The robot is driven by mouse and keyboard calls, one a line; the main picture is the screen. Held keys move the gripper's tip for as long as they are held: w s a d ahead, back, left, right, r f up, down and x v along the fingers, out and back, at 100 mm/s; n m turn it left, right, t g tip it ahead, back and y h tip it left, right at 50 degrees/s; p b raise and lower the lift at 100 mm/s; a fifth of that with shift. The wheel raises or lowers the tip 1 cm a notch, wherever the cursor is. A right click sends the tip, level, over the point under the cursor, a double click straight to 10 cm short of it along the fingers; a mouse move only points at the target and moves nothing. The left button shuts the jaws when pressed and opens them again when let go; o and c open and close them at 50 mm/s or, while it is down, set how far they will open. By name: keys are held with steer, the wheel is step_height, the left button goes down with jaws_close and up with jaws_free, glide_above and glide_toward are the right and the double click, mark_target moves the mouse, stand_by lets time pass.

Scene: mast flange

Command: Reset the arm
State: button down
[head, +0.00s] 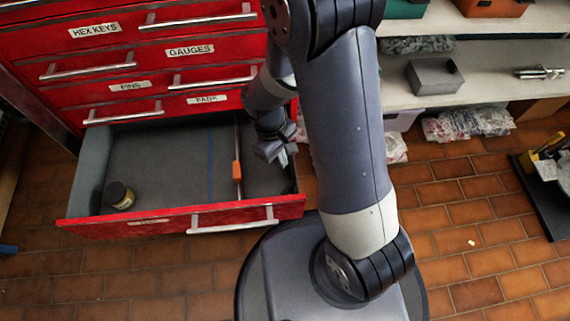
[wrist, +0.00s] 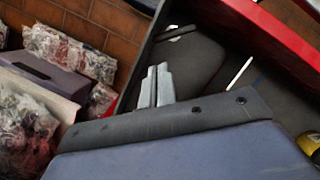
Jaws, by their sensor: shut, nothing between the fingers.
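My gripper (head: 283,156) is at the right side of the open bottom drawer (head: 165,222), over or just inside its right wall; the exact height is hard to tell. In the wrist view my gripper (wrist: 157,84) shows two grey fingers pressed together with nothing between them. My arm reaches across the middle of the head view and hides part of the cabinet and shelf.
The red cabinet (head: 130,50) stands behind. Shelves with a grey box (head: 435,76) and bagged items (head: 468,124) are at right.

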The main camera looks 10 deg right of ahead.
steer(key=shift+p+v, duration=0.45)
steer(key=shift+v, duration=1.45)
steer(key=shift+f, duration=0.1)
step_height(320, 180, down, 10)
steer(key=s+n+b, duration=0.1)
steer(key=b, duration=0.3)
steer(key=shift+s+d+n+b, duration=0.25)
steer(key=shift+d+n+b, duration=0.05)
steer(key=shift+b, duration=0.1)
steer(key=shift+f, duration=0.15)
